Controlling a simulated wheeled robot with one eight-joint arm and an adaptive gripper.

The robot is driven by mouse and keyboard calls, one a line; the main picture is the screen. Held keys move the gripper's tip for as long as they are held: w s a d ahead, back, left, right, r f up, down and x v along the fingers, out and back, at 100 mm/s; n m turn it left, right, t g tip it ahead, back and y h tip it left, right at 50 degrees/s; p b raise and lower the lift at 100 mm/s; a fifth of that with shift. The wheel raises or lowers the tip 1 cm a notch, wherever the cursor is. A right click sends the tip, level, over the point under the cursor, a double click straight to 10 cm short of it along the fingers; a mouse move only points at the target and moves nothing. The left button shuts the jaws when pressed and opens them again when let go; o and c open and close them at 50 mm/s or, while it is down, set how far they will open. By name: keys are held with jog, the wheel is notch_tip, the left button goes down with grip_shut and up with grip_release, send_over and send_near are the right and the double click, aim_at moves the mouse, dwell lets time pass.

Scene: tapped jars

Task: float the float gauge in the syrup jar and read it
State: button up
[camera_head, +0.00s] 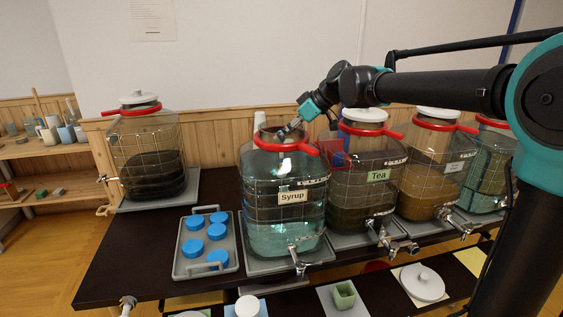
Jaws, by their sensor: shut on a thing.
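The syrup jar (284,222) is a large glass jar labelled "Syrup", with pale bluish liquid, a red collar with handles, and a tap at its front. Its mouth is open, with no lid on it. My gripper (285,132) reaches down from the upper right to this mouth. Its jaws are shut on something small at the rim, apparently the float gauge. The gauge is too small and too hidden to make out, and I cannot see its scale or whether it touches the liquid.
The tea jar (370,205) and other lidded jars stand close on the right. A dark jar (146,160) stands far left. A grey tray (231,258) holds several blue caps. A white lid (422,281) lies on a lower surface in front. The dark tabletop (125,245) is clear at left.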

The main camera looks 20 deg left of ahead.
jog(key=shift+r, duration=0.1)
grip_shut()
jog(key=shift+r, duration=4.5)
notch_tip(320, 180, up, 17)
